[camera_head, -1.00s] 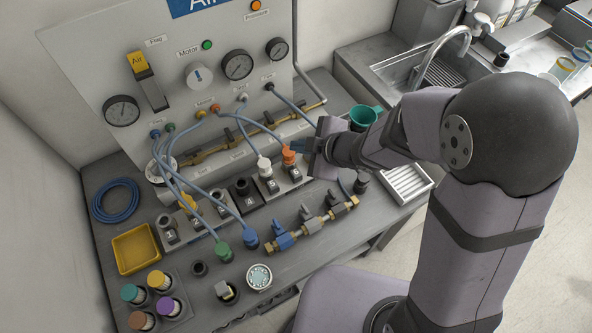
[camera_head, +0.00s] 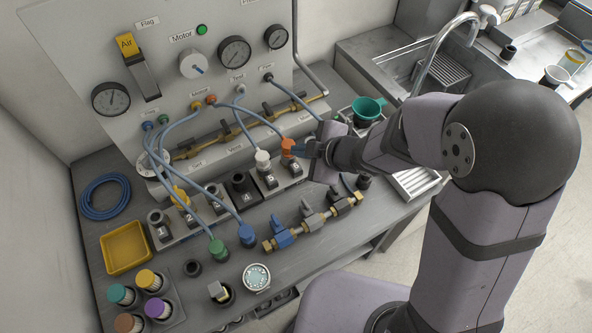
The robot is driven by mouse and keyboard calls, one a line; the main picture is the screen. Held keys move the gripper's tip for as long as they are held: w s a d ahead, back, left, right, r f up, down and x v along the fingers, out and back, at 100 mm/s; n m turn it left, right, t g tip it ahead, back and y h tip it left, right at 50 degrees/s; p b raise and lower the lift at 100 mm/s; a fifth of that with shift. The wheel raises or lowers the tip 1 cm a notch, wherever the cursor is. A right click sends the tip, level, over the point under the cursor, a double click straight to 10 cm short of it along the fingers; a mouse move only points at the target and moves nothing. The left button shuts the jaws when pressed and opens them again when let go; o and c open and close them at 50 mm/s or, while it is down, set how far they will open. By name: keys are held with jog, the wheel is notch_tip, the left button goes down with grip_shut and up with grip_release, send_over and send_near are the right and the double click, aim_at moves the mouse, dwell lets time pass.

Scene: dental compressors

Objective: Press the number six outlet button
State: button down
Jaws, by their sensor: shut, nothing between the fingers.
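The number six outlet (camera_head: 295,167) is a dark block with a white 6 at the right end of the outlet row. An orange plug (camera_head: 287,147) with a hose stands in it. My gripper (camera_head: 300,149) is shut and empty, just right of the orange plug, at the upper part of outlet six. I cannot tell whether its tips touch the plug or the outlet. The outlet's button is not clearly visible. Outlet five (camera_head: 270,180), with a white plug (camera_head: 262,159), is directly to the left.
Outlet four (camera_head: 240,187) has no plug. Valves with blue and grey handles (camera_head: 283,231) lie in front of the row. Blue hoses (camera_head: 247,125) run from the panel to the plugs. A green funnel cup (camera_head: 367,109) stands behind my arm.

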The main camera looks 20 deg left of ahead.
jog(key=shift+f+b, duration=1.1)
jog(key=shift+f, duration=0.6)
jog(key=shift+f, duration=0.1)
dwell(0.7)
jog(key=shift+f+b, duration=0.3)
jog(key=shift+f, duration=0.05)
jog(key=shift+f+b, duration=0.35)
jog(key=shift+f, duration=0.1)
dwell(1.0)
jog(key=shift+r, duration=0.1)
jog(key=shift+r+p, duration=0.8)
jog(key=shift+p, duration=0.15)
notch_tip(320, 180, up, 5)
jog(key=p, duration=0.5)
